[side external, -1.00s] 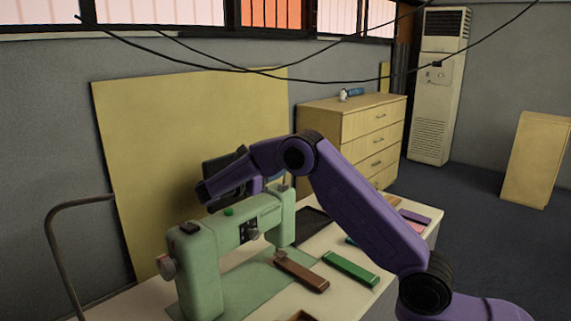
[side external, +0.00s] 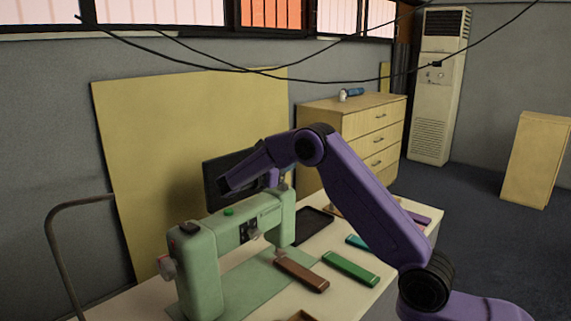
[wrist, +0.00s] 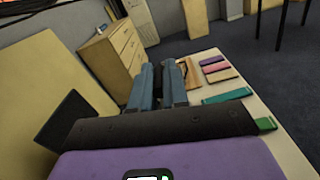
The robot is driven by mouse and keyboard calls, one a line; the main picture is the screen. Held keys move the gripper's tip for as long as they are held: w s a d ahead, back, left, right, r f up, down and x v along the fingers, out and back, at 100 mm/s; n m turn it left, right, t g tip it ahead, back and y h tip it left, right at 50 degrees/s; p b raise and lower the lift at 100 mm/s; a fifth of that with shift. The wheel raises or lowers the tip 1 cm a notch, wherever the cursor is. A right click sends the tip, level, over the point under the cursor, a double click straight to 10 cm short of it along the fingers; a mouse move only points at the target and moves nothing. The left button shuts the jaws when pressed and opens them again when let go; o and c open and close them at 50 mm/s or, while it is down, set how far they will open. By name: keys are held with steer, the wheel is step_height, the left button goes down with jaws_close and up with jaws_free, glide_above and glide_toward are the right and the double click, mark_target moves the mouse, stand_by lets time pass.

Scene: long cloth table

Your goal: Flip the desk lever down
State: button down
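My gripper shows in the wrist view (wrist: 158,70) as two blue-grey fingers side by side, pointing away over the table. The gap between them looks narrow, and I cannot tell whether they are open or shut. I see nothing held. In the side view the gripper is mostly hidden behind my purple arm. I cannot clearly make out a desk lever in either view. A small wooden-framed item (wrist: 188,72) lies just right of the fingertips in the wrist view; its details are too small to tell.
A pale green sewing machine (side external: 205,258) stands at the front of the white table. A dark screen (side external: 222,187) stands behind my arm. Several coloured slabs (wrist: 218,68) lie at right.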

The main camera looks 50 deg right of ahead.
steer(key=shift+s, duration=0.1)
steer(key=s+f+m, duration=0.5)
steer(key=f+m, duration=0.1)
steer(key=m, duration=0.8)
steer(key=shift+s, duration=0.4)
steer(key=shift+a+f, duration=0.1)
stand_by(0.4)
steer(key=c, duration=1.1)
jaws_free()
steer(key=a, duration=1.7)
steer(key=shift+a, duration=0.2)
